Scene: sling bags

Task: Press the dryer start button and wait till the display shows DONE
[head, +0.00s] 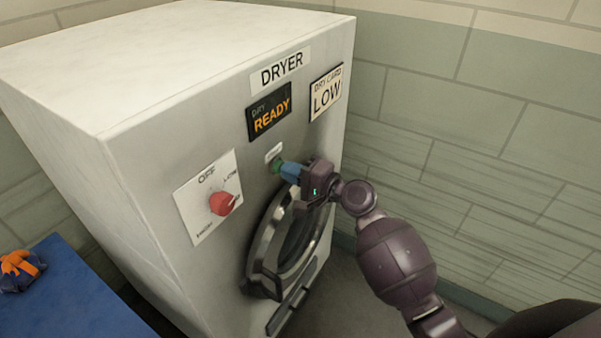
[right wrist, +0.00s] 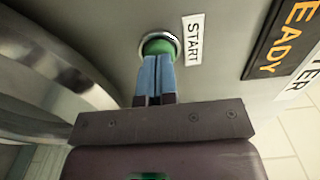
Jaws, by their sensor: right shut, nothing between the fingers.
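The white dryer (head: 150,85) stands against the tiled walls in the head view. Its display (head: 269,113) reads READY. The green start button (head: 276,166) sits below the display, and it also shows in the right wrist view (right wrist: 158,46) beside a START label (right wrist: 194,40). My right gripper (head: 284,170) is shut and empty, its blue fingertips (right wrist: 154,62) at the green button. They overlap its lower edge in the right wrist view; whether the button is pushed in I cannot tell. My left gripper is not in view.
A red knob (head: 224,204) on an OFF/LOW/HIGH plate points toward LOW. A card (head: 326,93) reads DRY CARD LOW. The round door (head: 270,236) is below the button, close to my right gripper. A blue surface (head: 75,300) with an orange and dark item (head: 20,270) is at left.

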